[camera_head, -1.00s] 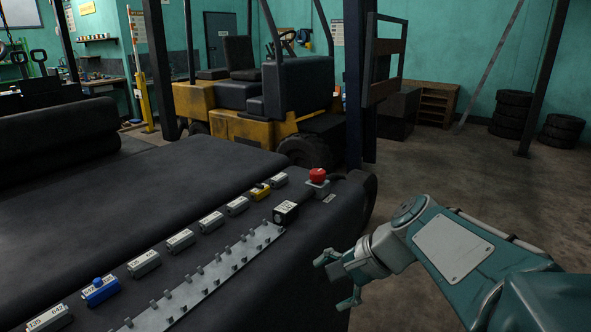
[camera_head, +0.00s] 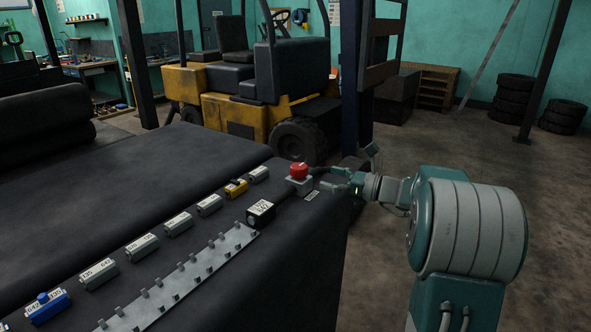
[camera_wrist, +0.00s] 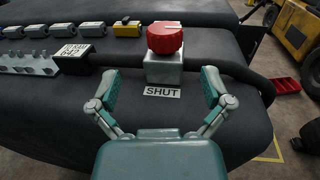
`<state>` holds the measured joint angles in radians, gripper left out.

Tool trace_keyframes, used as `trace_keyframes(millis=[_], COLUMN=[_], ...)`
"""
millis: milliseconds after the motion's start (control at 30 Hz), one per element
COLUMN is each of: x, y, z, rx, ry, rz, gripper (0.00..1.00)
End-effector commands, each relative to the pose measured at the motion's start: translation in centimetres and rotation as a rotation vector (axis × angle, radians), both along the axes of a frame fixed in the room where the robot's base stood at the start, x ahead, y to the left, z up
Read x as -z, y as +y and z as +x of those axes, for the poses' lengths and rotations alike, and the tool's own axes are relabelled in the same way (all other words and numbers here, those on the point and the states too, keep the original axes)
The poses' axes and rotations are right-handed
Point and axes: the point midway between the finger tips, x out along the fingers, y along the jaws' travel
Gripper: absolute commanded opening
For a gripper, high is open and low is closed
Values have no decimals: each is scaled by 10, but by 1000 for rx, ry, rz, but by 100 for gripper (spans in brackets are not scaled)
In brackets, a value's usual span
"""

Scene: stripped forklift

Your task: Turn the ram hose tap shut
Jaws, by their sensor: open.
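The ram hose tap appears to be the red round knob (camera_head: 299,170) on a grey block (camera_head: 299,184), at the right end of the dark padded surface. In the wrist view the red knob (camera_wrist: 165,37) has a pale mark on its top, and its grey block (camera_wrist: 164,70) stands behind a label reading SHUT (camera_wrist: 161,92). My gripper (camera_head: 340,180) is open and empty, just right of the knob in the head view. In the wrist view my gripper (camera_wrist: 161,88) has its fingers spread either side of the label, short of the knob and not touching it.
A black block with a white label (camera_head: 261,212) sits left of the tap. Several grey blocks, a yellow one (camera_head: 236,188) and a blue one (camera_head: 47,303) line the surface beside a toothed metal strip (camera_head: 180,278). A yellow forklift (camera_head: 235,110) stands behind.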

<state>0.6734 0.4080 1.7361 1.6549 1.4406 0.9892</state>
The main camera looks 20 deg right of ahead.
Motion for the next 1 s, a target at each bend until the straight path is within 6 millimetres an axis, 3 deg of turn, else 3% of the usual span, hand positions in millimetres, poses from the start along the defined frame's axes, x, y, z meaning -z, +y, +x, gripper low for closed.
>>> trace_keyframes(millis=[400,600,833,867,1000], x=[2,2,2,2,2], y=[44,56,54,54,53], z=[54,64,65,65,65], rx=[-3,-1,0,0,0], ry=[1,1,1,1,1], rz=[4,2,4,4,4], gripper=[99,99,99,95,32])
